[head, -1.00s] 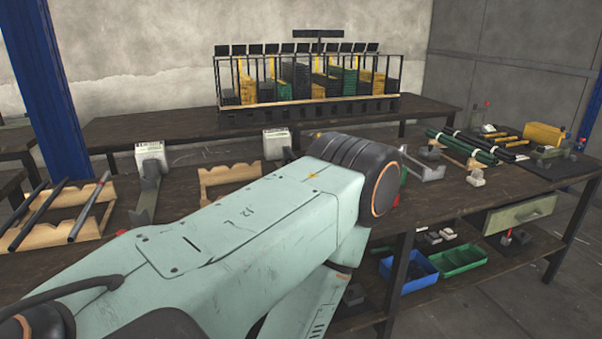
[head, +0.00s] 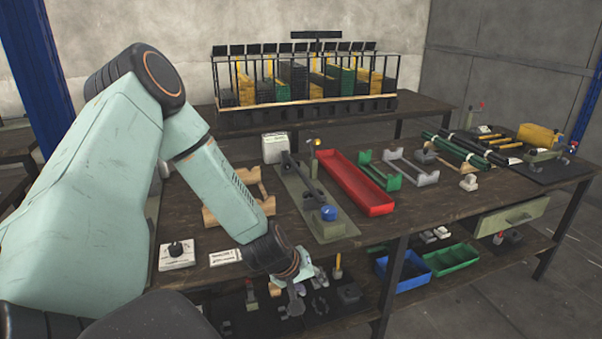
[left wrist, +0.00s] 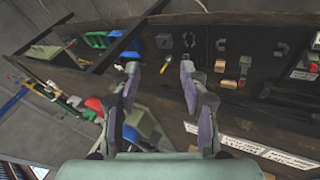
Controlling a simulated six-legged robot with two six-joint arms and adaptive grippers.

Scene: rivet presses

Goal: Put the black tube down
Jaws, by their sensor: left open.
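My left gripper (head: 297,285) hangs low at the front edge of the workbench, below the end of my left arm. In the left wrist view the two fingers of my left gripper (left wrist: 158,85) are apart with nothing between them. More dark tubes (head: 480,148) lie beside green tubes (head: 448,148) at the right. My right gripper is not in view.
A red tray (head: 352,184), a green cradle (head: 378,170) and a grey cradle (head: 411,167) stand right of the fixture. A wooden rack (head: 210,217) is partly behind my arm. Blue (head: 408,271) and green (head: 455,260) bins sit on the lower shelf.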

